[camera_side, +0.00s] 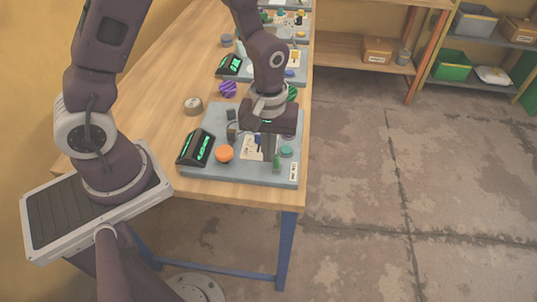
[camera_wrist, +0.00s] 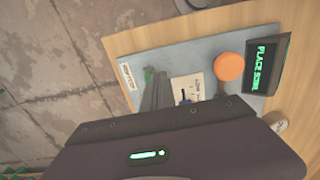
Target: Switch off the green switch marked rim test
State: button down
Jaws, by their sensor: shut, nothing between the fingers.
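A small green switch (camera_side: 277,163) stands near the front right of the grey plate (camera_side: 225,173). In the wrist view its green part (camera_wrist: 149,74) shows at the tips of my fingers, partly hidden by them. A white label (camera_side: 293,172) lies at the plate's edge beside it; its print is too small to read. My gripper (camera_side: 269,157) is shut and empty, pointing down just left of the switch in the side view. Its fingertips also show in the wrist view (camera_wrist: 155,84). I cannot tell whether they touch the switch.
An orange round knob (camera_side: 224,153) and a black display with green text (camera_side: 196,147) are left of my gripper. A white card with a dark lever (camera_wrist: 188,88) lies nearby.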

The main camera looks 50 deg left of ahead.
jog(key=shift+w+d, duration=0.35)
jog(key=shift+d, duration=0.05)
notch_tip(320, 180, up, 7)
jog(key=shift+s+a, duration=0.45)
dwell(0.3)
jog(key=s+a+r+m+t, duration=0.3)
jog(key=s+r+m+t, duration=0.2)
jog(key=s+r+m, duration=0.4)
jog(key=s+r, duration=0.5)
jog(key=r, duration=0.2)
jog(key=shift+r+t, duration=0.15)
jog(key=shift+t, duration=0.15)
jog(key=shift+s, duration=0.1)
